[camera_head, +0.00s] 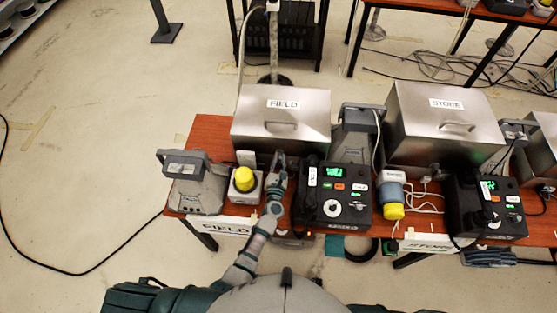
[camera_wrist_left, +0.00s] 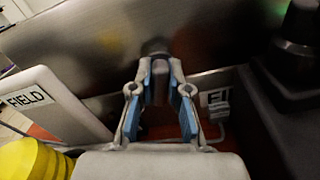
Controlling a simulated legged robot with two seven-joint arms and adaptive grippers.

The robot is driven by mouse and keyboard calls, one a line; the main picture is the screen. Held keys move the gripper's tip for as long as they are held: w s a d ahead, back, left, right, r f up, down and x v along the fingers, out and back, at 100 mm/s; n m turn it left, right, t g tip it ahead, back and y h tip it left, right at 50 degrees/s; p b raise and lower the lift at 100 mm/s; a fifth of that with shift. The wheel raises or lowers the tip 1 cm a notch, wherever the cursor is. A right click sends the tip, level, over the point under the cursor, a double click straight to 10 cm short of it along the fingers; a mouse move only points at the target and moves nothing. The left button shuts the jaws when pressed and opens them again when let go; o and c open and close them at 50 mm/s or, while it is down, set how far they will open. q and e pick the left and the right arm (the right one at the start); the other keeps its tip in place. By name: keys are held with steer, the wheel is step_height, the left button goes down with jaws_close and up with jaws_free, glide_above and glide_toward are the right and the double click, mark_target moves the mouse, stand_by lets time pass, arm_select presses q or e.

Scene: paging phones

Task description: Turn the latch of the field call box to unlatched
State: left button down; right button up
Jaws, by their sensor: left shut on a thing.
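The field call box (camera_head: 309,104) is a metal box labelled FIELD at the back of the red-brown table. Its lid is down, with a handle on the sloped face. My left gripper (camera_head: 279,158) reaches the lower front of this box. In the left wrist view my left gripper (camera_wrist_left: 159,85) has its blue-padded fingers shut on the latch (camera_wrist_left: 159,68), a small dark knob on the metal front (camera_wrist_left: 90,45). The fingers hide part of the latch, so its turn angle is hard to tell. My right gripper is not in view.
A black phone unit (camera_head: 333,197) with a green display stands close right of my left gripper. A yellow-topped button (camera_head: 244,179) and a grey device (camera_head: 195,183) stand to its left. The STORE box (camera_head: 445,124) is farther right.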

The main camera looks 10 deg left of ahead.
arm_select(q)
steer(key=shift+d+f+m, duration=0.1)
steer(key=shift+m, duration=1.6)
steer(key=c, duration=1.1)
jaws_free()
steer(key=s, duration=1.2)
steer(key=shift+d, duration=0.1)
